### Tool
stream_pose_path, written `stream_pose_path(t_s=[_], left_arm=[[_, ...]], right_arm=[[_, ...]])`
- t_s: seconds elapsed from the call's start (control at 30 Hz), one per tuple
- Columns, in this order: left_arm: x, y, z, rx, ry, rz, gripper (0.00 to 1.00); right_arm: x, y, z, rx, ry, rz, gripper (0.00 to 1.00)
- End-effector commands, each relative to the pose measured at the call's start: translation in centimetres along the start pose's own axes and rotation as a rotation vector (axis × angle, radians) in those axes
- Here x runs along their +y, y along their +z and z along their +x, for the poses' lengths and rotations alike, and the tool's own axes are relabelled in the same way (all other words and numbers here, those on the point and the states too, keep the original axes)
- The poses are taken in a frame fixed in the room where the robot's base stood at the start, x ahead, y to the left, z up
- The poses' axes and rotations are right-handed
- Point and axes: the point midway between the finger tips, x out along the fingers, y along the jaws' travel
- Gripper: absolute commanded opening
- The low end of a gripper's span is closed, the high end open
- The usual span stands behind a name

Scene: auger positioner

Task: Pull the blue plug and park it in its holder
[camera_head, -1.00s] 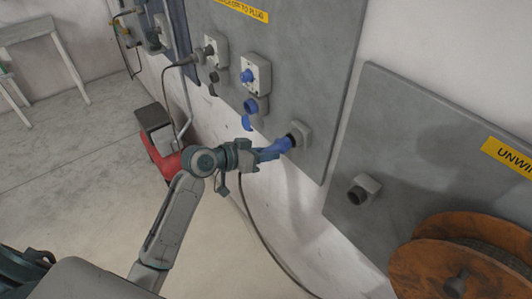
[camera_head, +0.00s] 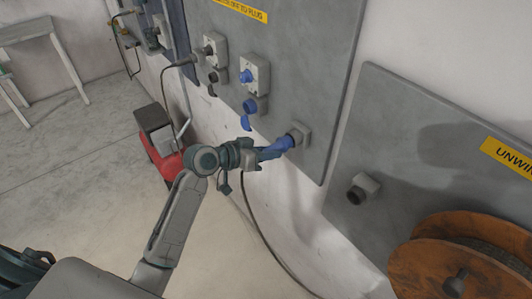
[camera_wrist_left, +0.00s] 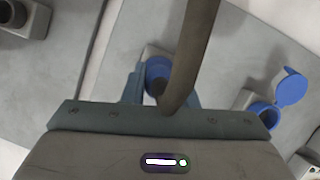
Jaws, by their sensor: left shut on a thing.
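The blue plug (camera_head: 277,148) is in my left gripper (camera_head: 258,153), which is shut on it. The plug's front end meets the grey holder (camera_head: 302,133) near the lower right corner of the panel; how deep it sits is hidden. In the left wrist view the plug (camera_wrist_left: 158,72) shows between the fingers, with its dark cable (camera_wrist_left: 190,55) crossing in front and the holder behind. The blue socket (camera_head: 256,106) on the panel is empty, its blue flap (camera_head: 245,123) hanging open. My right gripper is not in view.
Above the socket is a blue rotary switch (camera_head: 248,76). A grey plug with a cable (camera_head: 188,61) sits at a switch box to the left. A second panel with another grey holder (camera_head: 364,188) and an orange reel (camera_head: 455,262) stands right. The black cable hangs below my gripper.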

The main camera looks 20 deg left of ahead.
Motion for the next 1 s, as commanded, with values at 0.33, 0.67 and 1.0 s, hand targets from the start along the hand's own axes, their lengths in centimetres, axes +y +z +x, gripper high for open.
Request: stream_pose_path(t_s=[0.33, 0.67, 1.0], left_arm=[[0.0, -0.4, 0.8, 0.002, 0.0, 0.0, 0.0], [0.0, -0.8, 1.6, 0.002, 0.001, 0.001, 0.0], [0.0, -1.0, 2.4, 0.001, 0.0, 0.001, 0.0]], right_arm=[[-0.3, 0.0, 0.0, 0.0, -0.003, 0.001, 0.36], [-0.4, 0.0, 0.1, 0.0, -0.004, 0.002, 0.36], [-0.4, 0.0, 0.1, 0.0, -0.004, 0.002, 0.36]])
